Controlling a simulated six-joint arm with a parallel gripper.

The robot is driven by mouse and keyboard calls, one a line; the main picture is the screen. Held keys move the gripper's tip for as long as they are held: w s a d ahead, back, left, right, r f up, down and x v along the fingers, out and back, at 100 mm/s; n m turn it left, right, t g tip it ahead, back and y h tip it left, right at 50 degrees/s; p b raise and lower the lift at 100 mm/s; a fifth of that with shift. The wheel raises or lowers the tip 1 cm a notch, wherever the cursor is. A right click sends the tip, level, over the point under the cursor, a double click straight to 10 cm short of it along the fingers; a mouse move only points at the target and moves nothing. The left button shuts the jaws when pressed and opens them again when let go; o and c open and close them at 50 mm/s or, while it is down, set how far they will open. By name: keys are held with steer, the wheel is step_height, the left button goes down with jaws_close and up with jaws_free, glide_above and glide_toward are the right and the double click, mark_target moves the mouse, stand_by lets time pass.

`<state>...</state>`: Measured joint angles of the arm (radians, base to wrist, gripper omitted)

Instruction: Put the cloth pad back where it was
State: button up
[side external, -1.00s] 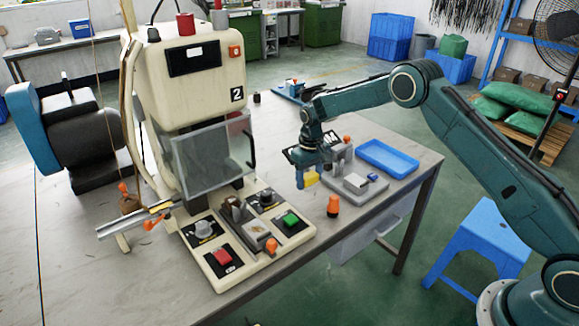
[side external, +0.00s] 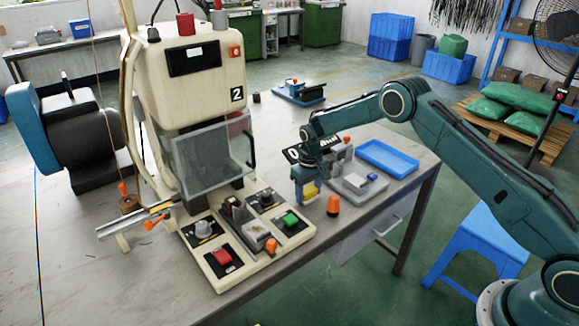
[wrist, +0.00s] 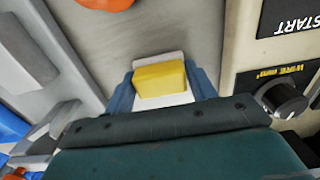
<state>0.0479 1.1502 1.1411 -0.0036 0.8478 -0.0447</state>
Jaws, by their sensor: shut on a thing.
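The cloth pad is a small yellow block (wrist: 160,79) between the two blue fingers of my gripper (wrist: 163,88) in the wrist view. My gripper is shut on it. A pale whitish strip shows along the pad's far and lower edges; I cannot tell whether it is part of the pad or lies under it. In the side view my gripper (side external: 308,194) points down at the table between the press base and the grey fixture, and a bit of the yellow pad (side external: 310,193) shows between the fingers. Contact between pad and table cannot be told.
The grey fixture (side external: 356,188) and a blue tray (side external: 387,158) are to the right. The press base with its green button (side external: 290,220) is to the left. The table's front edge (side external: 330,246) is near.

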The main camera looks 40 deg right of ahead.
mark_target(309, 189)
steer(key=shift+f, duration=0.15)
steer(key=o, duration=0.9)
step_height(309, 189, up, 12)
steer(key=shift+r, duration=0.2)
stand_by(0.7)
